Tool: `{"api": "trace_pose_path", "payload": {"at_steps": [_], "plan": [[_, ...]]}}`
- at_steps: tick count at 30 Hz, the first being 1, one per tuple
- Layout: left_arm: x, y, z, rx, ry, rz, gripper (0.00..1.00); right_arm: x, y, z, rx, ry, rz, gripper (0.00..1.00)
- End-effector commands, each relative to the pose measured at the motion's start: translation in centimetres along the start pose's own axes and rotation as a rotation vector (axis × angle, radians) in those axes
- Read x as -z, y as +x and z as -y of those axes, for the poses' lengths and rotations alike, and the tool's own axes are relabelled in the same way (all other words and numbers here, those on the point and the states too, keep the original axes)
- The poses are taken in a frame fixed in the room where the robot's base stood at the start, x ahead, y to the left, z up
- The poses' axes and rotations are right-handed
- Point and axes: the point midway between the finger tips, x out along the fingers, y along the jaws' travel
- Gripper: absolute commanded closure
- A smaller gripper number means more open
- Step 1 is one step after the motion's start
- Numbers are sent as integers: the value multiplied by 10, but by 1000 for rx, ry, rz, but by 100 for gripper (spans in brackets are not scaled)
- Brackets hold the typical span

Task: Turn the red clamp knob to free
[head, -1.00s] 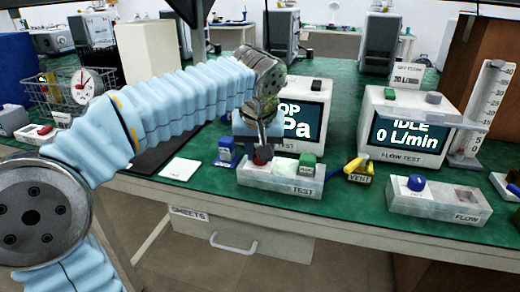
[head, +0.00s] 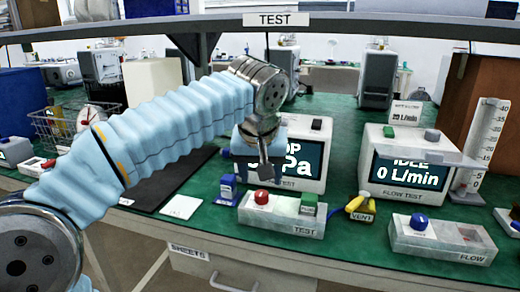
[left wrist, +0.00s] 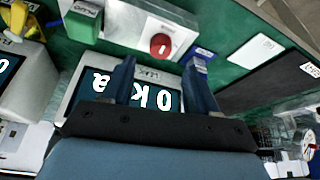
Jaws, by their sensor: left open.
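The red clamp knob (head: 262,197) stands on the left part of the grey TEST block (head: 280,214). It also shows in the left wrist view (left wrist: 160,44) with a small pale mark on its top; the setting cannot be read. My left gripper (head: 264,174) points down just above the knob, apart from it. In the left wrist view my left gripper (left wrist: 161,62) has its two fingers spread, with nothing between them and the knob beyond the tips. A green block (head: 309,203) sits on the right end of the TEST block. My right gripper is not in view.
A blue holder (head: 228,188) stands left of the TEST block. A yellow VENT piece (head: 361,206) lies right of it. The pressure monitor (head: 312,165) stands behind, and the FLOW block (head: 440,238) with its blue knob is farther right. A shelf edge (head: 400,27) crosses above.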

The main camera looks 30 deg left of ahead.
Motion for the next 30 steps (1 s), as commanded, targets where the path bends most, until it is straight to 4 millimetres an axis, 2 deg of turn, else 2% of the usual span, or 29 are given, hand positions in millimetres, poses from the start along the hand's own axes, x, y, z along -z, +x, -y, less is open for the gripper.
{"api": "trace_pose_path", "payload": {"at_steps": [1, 3, 6, 10, 15, 30], "plan": [[2, -16, -1, -3, 0, -3, 41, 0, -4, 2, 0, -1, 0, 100], [1, -33, -1, -2, 1, -2, 41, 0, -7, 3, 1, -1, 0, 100], [1, -53, 0, -2, 0, -2, 41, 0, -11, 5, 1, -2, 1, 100], [1, -70, 0, -1, 0, -2, 41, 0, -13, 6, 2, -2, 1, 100], [0, -78, 0, 0, -1, -1, 41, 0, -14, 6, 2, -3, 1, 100], [0, -78, 0, 0, -1, 0, 41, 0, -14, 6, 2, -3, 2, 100]]}}
